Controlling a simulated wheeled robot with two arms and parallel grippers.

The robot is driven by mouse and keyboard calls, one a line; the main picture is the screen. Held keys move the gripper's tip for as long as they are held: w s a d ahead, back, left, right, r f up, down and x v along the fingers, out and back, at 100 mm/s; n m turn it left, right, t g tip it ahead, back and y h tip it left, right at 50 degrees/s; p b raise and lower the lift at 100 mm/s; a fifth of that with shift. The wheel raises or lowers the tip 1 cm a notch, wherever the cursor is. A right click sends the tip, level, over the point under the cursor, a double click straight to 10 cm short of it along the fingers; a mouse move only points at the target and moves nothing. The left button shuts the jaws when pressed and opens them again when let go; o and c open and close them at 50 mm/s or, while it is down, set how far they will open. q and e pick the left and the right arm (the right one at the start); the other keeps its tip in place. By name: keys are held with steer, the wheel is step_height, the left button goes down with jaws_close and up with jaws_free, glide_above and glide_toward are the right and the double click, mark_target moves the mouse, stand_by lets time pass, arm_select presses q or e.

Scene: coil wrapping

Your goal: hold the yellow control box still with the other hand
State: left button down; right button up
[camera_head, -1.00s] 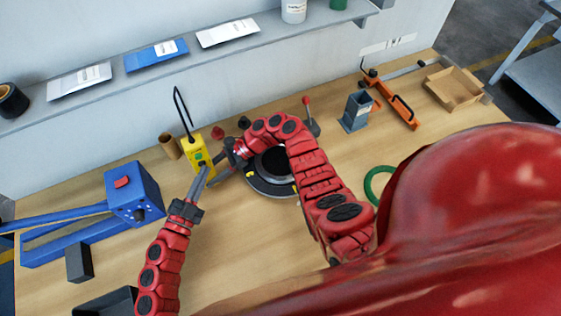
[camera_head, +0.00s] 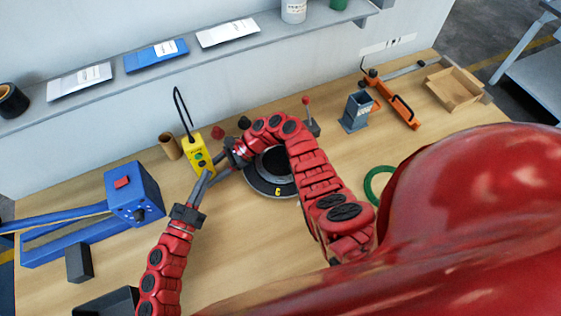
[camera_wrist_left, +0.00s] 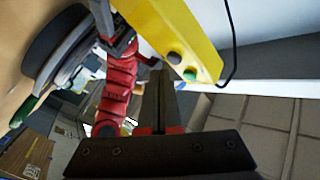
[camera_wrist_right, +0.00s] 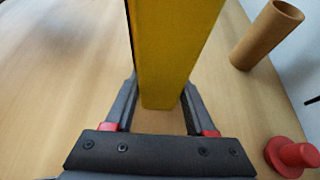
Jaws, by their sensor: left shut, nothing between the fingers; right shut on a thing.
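In the left wrist view the closed fingers (camera_wrist_left: 159,75) lie just below the box's green button (camera_wrist_left: 174,58) and dark button (camera_wrist_left: 190,74). I cannot tell whether they touch it.
A dark round turntable (camera_head: 270,186) sits partly under my right arm. A cardboard tube (camera_head: 171,147) and a red knob (camera_head: 218,132) stand near the box. A blue machine (camera_head: 135,193) is at left. A green ring (camera_head: 378,185) lies at right. Front bench wood is partly clear.

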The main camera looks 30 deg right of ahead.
arm_select(q)
steer(key=s, duration=0.6)
stand_by(2.1)
arm_select(e)
steer(key=o, duration=1.1)
steer(key=shift+c, duration=0.2)
steer(key=v, duration=1.1)
steer(key=shift+d, duration=0.15)
steer(key=shift+d+r, duration=0.25)
steer(key=shift+d, duration=0.1)
